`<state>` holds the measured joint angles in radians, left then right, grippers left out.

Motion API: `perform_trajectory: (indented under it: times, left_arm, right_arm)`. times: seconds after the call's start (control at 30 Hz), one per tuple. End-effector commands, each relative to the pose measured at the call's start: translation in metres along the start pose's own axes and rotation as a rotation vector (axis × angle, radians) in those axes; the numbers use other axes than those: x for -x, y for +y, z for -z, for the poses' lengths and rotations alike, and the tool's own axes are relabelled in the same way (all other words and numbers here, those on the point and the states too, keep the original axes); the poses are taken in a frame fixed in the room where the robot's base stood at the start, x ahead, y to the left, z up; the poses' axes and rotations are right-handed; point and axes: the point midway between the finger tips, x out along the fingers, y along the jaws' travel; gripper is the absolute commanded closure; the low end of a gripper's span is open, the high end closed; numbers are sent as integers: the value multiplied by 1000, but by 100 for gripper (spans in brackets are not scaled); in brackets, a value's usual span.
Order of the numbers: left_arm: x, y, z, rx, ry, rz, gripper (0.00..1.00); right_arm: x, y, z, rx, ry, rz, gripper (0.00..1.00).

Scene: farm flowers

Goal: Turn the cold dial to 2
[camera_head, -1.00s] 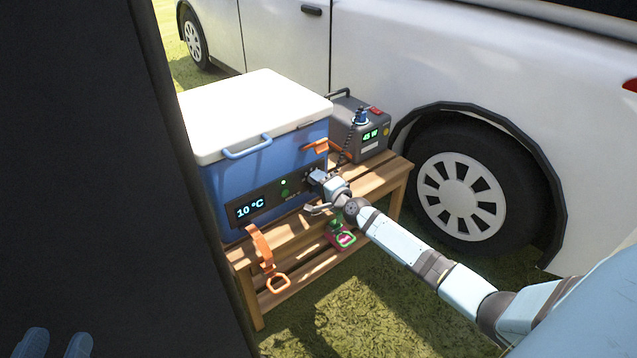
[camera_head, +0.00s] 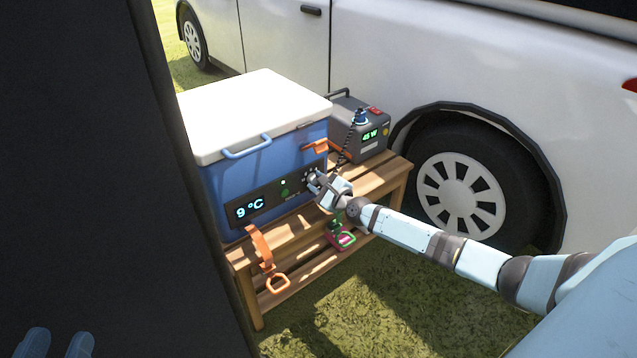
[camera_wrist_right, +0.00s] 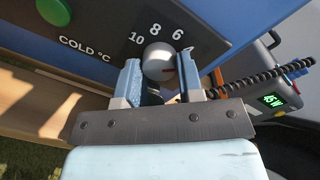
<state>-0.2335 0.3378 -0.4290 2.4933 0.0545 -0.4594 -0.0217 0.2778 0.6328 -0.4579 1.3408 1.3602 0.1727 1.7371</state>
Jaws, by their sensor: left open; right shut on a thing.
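A blue cooler (camera_head: 215,195) with a white lid stands on a wooden bench. My left gripper (camera_head: 57,344) is open at the bottom left corner, apart from the cooler.
A green button (camera_wrist_right: 54,10) sits left of the dial. A grey power box (camera_head: 358,125) reading 45 W stands behind the cooler's right side, with a coiled cable. Orange straps (camera_head: 262,250) hang on the bench (camera_head: 385,180). A white vehicle (camera_head: 420,60) stands close behind.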

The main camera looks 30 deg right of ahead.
Motion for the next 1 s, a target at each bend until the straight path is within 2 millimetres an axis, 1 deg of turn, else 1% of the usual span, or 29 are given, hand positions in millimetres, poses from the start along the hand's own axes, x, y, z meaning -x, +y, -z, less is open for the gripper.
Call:
perform_trajectory:
  times: [0.3,0.5,0.7,1.0]
  left_arm:
    - [1,-1,-2,-11,-6,-5,57]
    - [1,0,-2,-9,-5,-4,57]
    - [0,0,0,-3,-1,-1,57]
    - [0,0,1,4,4,2,57]
  right_arm:
    - [0,1,1,-287,-14,-6,89]
    - [0,2,1,-436,-23,-6,89]
    - [0,2,1,-540,-29,-7,89]
    - [0,2,1,-609,-33,-7,89]
